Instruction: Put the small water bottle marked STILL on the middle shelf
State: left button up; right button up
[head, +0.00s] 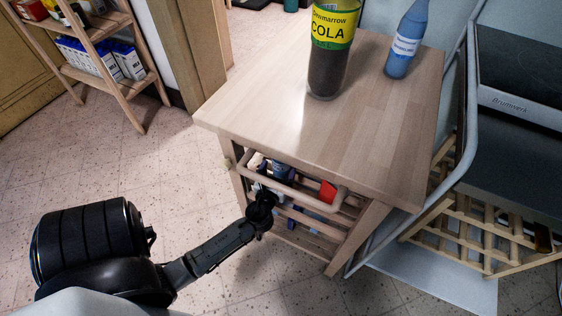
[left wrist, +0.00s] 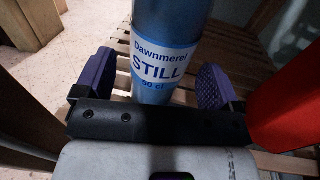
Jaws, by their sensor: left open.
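A blue bottle (left wrist: 168,25) with a white and blue label reading "Dawnmerer STILL" stands on wooden slats in the left wrist view. My left gripper (left wrist: 155,86) is open, with one purple fingertip on each side of the bottle. In the head view the gripper (head: 262,190) reaches under the top of a wooden trolley (head: 240,110), at its rail. The bottle there is mostly hidden; only small blue and white parts show. My right gripper is not in view. Slatted shelves (head: 310,222) show below the trolley top.
A cola bottle (head: 331,60) and another blue bottle (head: 406,40) stand on the trolley top. A red object (head: 327,191) is inside the trolley, and one shows close on the right (left wrist: 290,100). A wooden rack (head: 133,88) with cartons stands upper left.

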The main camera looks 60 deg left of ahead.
pick_arm(q)
jog(key=p+v, duration=0.1)
jog(key=v, duration=0.5)
jog(key=shift+s+d, duration=0.15)
jog(key=shift+s, duration=0.05)
jog(key=s+d+f+n+g+h, duration=0.1)
jog(key=s+d+n+g+h, duration=0.3)
jog(key=d+n, duration=0.5)
jog(key=s+d+f+n+g+h, duration=0.1)
jog(key=s+d+n+g+h, duration=0.4)
jog(key=n, duration=1.1)
jog(key=s+d+h, duration=0.3)
jog(key=d, duration=0.1)
jog(key=shift+d+h, duration=0.35)
jog(key=shift+h, duration=0.05)
jog(key=shift+r, duration=0.15)
notch_tip(320, 180, up, 62)
jog(key=p, duration=6.2)
